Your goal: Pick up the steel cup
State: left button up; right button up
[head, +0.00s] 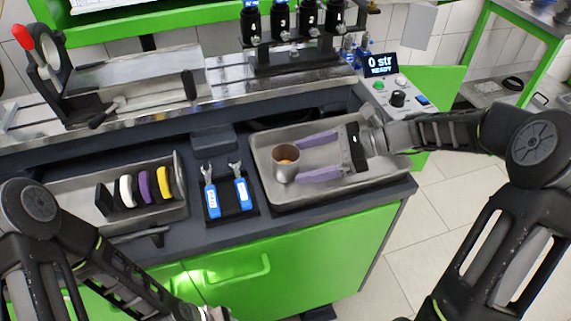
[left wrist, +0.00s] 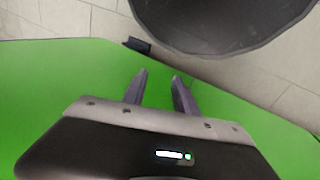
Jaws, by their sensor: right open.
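The steel cup (head: 284,173) stands upright in the left part of a metal tray (head: 263,192) in the head view, with something orange-brown inside. My right gripper (head: 299,162) reaches in from the right, low over the tray. Its two purple fingers are spread wide, with the tips at the cup's right side, one above and one below it in the picture. I cannot tell whether they touch it. My left gripper (left wrist: 159,76) shows in the left wrist view, with its fingers apart and nothing between them, over a green surface.
Left of the tray lie two blue-handled wrenches (head: 225,194) on a dark holder. A second tray (head: 180,205) holds several coloured discs. A display (head: 382,65) reads "0 str".

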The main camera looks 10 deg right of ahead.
aim_at(299, 162)
jog(key=shift+x, duration=2.6)
jog(key=shift+s, duration=0.15)
jog(key=c, duration=1.6)
jog(key=shift+o, duration=0.2)
jog(key=shift+s+r, duration=0.1)
jog(key=shift+r, duration=0.1)
jog(key=shift+s+r, duration=0.1)
jog(key=shift+r, duration=3.25)
jog(key=s+d, duration=0.1)
jog(key=s, duration=1.8)
jog(key=shift+s, duration=0.25)
